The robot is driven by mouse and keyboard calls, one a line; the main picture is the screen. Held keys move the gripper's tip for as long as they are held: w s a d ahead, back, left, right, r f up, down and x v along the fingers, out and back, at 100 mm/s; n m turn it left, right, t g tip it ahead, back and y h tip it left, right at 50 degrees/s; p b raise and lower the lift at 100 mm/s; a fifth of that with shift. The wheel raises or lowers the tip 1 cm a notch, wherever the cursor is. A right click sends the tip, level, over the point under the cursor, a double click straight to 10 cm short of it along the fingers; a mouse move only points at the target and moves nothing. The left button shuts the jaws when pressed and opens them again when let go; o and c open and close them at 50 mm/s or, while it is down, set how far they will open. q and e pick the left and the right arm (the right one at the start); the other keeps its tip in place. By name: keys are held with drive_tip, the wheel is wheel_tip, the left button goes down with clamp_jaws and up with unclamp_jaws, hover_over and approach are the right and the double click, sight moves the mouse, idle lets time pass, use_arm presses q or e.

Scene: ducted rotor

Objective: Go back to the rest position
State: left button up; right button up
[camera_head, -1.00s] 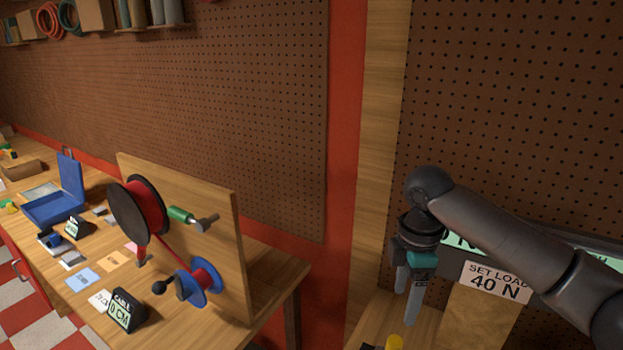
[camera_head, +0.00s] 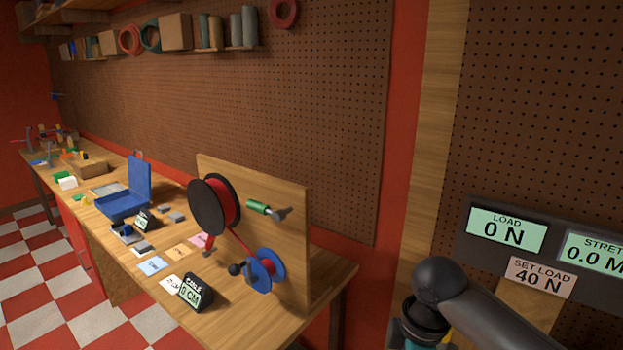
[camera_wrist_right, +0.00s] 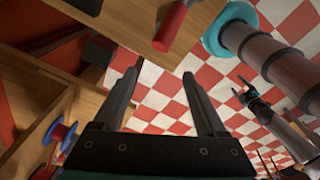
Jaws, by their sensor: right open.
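My right gripper (camera_wrist_right: 158,95) shows in the right wrist view with its two dark fingers apart and nothing between them. Beyond the fingers is the red and white checkered floor. In the head view my right arm enters at the bottom right, and its gripper is cut off below the picture edge.
A blue open case (camera_head: 122,206) stands farther left. A load panel (camera_head: 545,265) reads 0 N.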

drive_tip(key=s+a+f+m+t+y, duration=0.2)
drive_tip(key=s+a+f+m, duration=0.4)
drive_tip(key=s, duration=0.4)
drive_tip(key=s+d+m+h, duration=0.3)
drive_tip(key=s+d+m, duration=0.45)
drive_tip(key=s, duration=0.25)
wheel_tip(320, 180, down, 30)
drive_tip(key=s+b, duration=0.2)
drive_tip(key=b, duration=0.6)
use_arm(q)
wheel_tip(320, 180, down, 17)
drive_tip(key=s+a+b, duration=0.1)
drive_tip(key=s+b, duration=0.1)
drive_tip(key=b, duration=0.6)
drive_tip(key=shift+b, duration=0.35)
use_arm(e)
drive_tip(key=s+d+f+g, duration=0.1)
drive_tip(key=s+f, duration=0.6)
drive_tip(key=f, duration=0.4)
drive_tip(key=s+d+f, duration=0.1)
drive_tip(key=s+f, duration=0.7)
drive_tip(key=f, duration=0.4)
drive_tip(key=shift+s+f+g, duration=0.2)
drive_tip(key=shift+f+g, duration=0.05)
drive_tip(key=shift+g, duration=0.15)
drive_tip(key=shift+d, duration=0.1)
